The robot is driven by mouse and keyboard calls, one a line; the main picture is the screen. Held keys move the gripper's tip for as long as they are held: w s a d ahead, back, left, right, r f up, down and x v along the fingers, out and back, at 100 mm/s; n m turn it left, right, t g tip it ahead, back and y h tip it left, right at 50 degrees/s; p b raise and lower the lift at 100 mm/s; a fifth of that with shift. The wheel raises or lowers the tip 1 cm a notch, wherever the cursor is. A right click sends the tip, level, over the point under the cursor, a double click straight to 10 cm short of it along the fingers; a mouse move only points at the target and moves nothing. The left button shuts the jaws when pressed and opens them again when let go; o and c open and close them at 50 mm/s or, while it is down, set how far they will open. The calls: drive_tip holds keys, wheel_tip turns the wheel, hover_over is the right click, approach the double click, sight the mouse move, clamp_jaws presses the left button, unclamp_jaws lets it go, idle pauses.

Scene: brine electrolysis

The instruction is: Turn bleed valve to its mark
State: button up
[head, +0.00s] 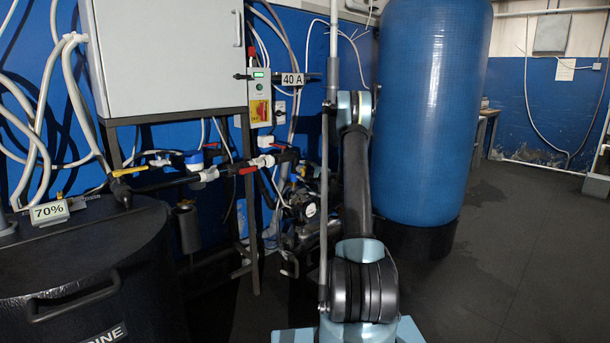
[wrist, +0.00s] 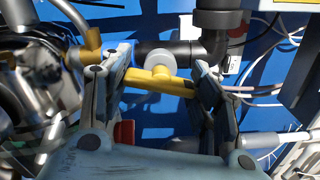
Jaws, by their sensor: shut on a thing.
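In the wrist view, a yellow bar handle (wrist: 178,87) with a pale grey round hub lies between the two fingers of my gripper (wrist: 163,78). The fingers close on the two ends of the bar, which tilts slightly down to the right. I take this as the bleed valve; its mark cannot be made out. In the head view, my arm rises in the middle, and my gripper and this handle cannot be made out there.
Dark pipes (wrist: 176,54) run behind the handle. A chrome body (wrist: 40,85) stands close on the left. In the head view are a black tank (head: 75,270) with a 70% sign (head: 49,211), a 40 A sign (head: 293,79) and a blue vessel (head: 430,110). Floor is clear at right.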

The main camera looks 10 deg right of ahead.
drive_tip(key=shift+d+f+n, duration=0.1)
drive_tip(key=shift+n, duration=1.4)
drive_tip(key=shift+s, duration=0.1)
drive_tip(key=o, duration=1.1)
drive_tip(key=v, duration=1.1)
drive_tip(key=shift+s+d, duration=0.2)
drive_tip(key=shift+s, duration=0.15)
